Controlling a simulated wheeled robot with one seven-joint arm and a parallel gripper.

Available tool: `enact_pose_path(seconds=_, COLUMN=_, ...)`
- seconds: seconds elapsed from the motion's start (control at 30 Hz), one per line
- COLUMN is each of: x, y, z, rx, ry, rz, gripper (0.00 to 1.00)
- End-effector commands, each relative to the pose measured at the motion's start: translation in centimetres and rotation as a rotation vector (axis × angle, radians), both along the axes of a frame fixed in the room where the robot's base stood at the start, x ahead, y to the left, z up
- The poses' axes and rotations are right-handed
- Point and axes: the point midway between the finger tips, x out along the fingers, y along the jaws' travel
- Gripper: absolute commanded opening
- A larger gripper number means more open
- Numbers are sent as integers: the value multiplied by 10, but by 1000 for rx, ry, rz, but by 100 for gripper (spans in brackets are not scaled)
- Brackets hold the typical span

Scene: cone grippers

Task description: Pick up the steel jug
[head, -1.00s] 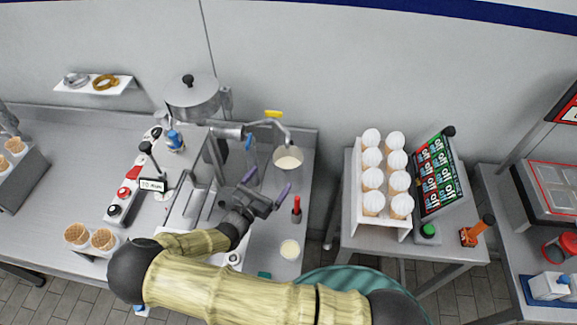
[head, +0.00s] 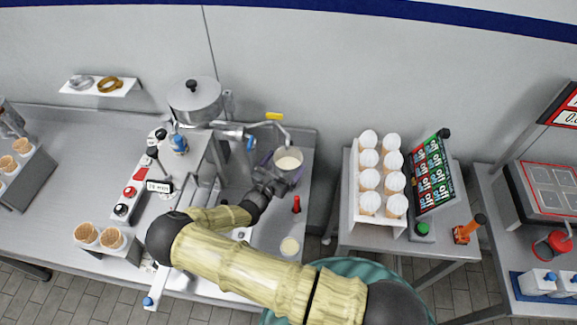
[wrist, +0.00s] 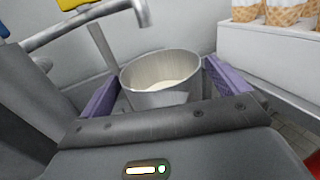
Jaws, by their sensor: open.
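The steel jug (head: 289,166) stands under the machine's spout at the back of the steel counter, with pale cream liquid inside. It also shows in the wrist view (wrist: 162,82), upright, between the two purple fingers. My gripper (head: 279,166) is open around the jug, one finger on each side. The jug's lower part is hidden behind the gripper's body.
A metal spout (wrist: 95,20) hangs above and left of the jug. A red-handled tool (head: 296,204) and a cream-coloured round (head: 289,246) are on the counter in front. A white rack of filled cones (head: 381,220) stands to the right on another table.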

Motion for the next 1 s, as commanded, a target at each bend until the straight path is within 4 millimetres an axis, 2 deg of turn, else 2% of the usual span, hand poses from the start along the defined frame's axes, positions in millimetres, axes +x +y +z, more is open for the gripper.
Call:
enact_pose_path(seconds=0.1, x=14, y=-10, z=3, rx=-1, ry=-1, rz=0, gripper=100)
enact_pose_path(seconds=0.2, x=19, y=-12, z=1, rx=1, ry=-1, rz=1, gripper=100)
enact_pose_path(seconds=0.7, x=19, y=-13, z=0, rx=1, ry=-1, rz=-1, gripper=100)
enact_pose_path(seconds=0.77, x=19, y=-13, z=0, rx=1, ry=-1, rz=-1, gripper=90)
enact_pose_path(seconds=1.0, x=18, y=-12, z=0, rx=1, ry=-1, rz=1, gripper=43)
